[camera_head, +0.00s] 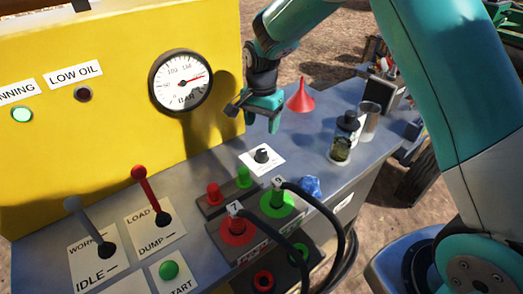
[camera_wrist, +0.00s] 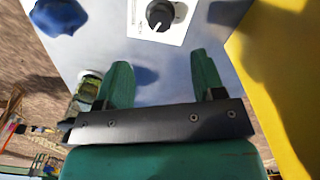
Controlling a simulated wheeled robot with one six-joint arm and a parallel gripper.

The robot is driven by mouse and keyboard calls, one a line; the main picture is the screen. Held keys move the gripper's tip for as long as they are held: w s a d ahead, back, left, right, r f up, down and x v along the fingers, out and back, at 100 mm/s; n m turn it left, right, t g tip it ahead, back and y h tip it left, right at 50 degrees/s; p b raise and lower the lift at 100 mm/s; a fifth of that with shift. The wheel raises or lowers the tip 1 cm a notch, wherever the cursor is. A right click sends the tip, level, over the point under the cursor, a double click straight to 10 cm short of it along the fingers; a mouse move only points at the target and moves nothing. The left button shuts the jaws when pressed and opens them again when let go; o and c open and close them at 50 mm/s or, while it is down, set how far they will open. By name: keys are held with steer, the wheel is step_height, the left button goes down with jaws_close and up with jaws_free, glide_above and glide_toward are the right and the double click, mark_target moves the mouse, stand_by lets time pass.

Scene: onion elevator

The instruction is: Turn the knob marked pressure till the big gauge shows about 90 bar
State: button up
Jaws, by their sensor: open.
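The big round gauge (camera_head: 181,82) is on the yellow panel in the head view. Its red needle points right and slightly up; its small numbers are too blurred for an exact reading. A black knob (camera_head: 262,155) sits on a white label plate on the grey console; the label's wording is too small to read. My gripper (camera_head: 262,112) is above and behind this knob, apart from it. In the wrist view, the knob (camera_wrist: 160,14) lies beyond the two open green fingers (camera_wrist: 160,64), with nothing between them.
Red and green hose couplings (camera_head: 238,228) with black hoses stand in front of the knob. Two levers (camera_head: 150,193) stand at left. The yellow panel (camera_head: 110,130) rises close beside my gripper.

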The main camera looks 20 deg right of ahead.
mark_target(262, 151)
step_height(262, 151, down, 11)
steer(key=shift+r+p, duration=0.1)
steer(key=shift+p, duration=0.55)
steer(key=c, duration=0.9)
